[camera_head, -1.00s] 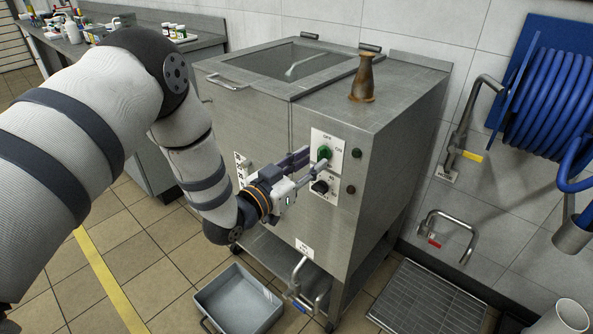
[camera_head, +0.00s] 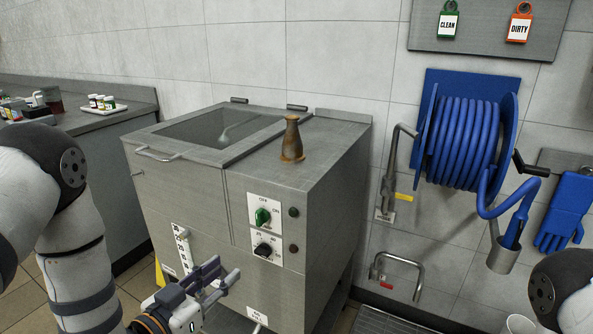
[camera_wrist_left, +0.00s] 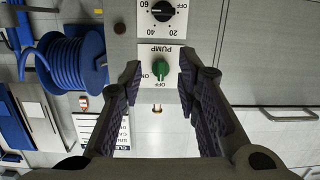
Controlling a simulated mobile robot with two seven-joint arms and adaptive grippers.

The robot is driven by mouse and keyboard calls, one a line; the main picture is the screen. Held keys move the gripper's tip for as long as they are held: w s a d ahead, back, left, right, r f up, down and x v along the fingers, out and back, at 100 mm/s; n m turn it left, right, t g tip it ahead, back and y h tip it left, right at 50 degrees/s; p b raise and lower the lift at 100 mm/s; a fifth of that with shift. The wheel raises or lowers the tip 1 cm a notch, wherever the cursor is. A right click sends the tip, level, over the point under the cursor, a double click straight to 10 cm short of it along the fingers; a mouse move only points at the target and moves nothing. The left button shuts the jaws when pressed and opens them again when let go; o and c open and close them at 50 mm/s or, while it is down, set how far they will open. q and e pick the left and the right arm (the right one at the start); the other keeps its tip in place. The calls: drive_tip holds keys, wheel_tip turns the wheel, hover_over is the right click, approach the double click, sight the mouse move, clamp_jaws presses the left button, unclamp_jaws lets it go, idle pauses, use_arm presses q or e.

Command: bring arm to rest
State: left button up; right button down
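My left gripper (camera_head: 226,272) is low in front of the mixer (camera_head: 195,200), below and left of its control panel and apart from it. In the left wrist view its fingers (camera_wrist_left: 160,85) are spread with nothing between them. The green pump knob (camera_head: 262,216) and the black dial (camera_head: 263,250) sit on the panel. The green knob (camera_wrist_left: 158,68) shows beyond the fingertips in the wrist view, with the dial (camera_wrist_left: 162,10) above it. Part of my right arm (camera_head: 565,290) shows at the right edge; its gripper is out of view.
A brown bottle-shaped object (camera_head: 291,140) stands on the mixer top, beside the lidded tank opening. A blue hose reel (camera_head: 465,140) and blue gloves (camera_head: 566,212) hang on the right wall. A counter (camera_head: 95,118) with small jars is at the left.

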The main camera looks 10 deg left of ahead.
use_arm(q)
drive_tip(key=s+f+n+g+y, duration=0.25)
drive_tip(key=s+f+g, duration=0.75)
drive_tip(key=s+f, duration=0.75)
drive_tip(key=s+a+f+n+g+y, duration=0.1)
drive_tip(key=s+g+y, duration=0.2)
drive_tip(key=s, duration=1.9)
drive_tip(key=g, duration=0.5)
drive_tip(key=shift+s+a+f, duration=0.25)
drive_tip(key=shift+s, duration=0.15)
use_arm(e)
drive_tip(key=shift+w+r, duration=0.35)
use_arm(q)
drive_tip(key=shift+w, duration=0.1)
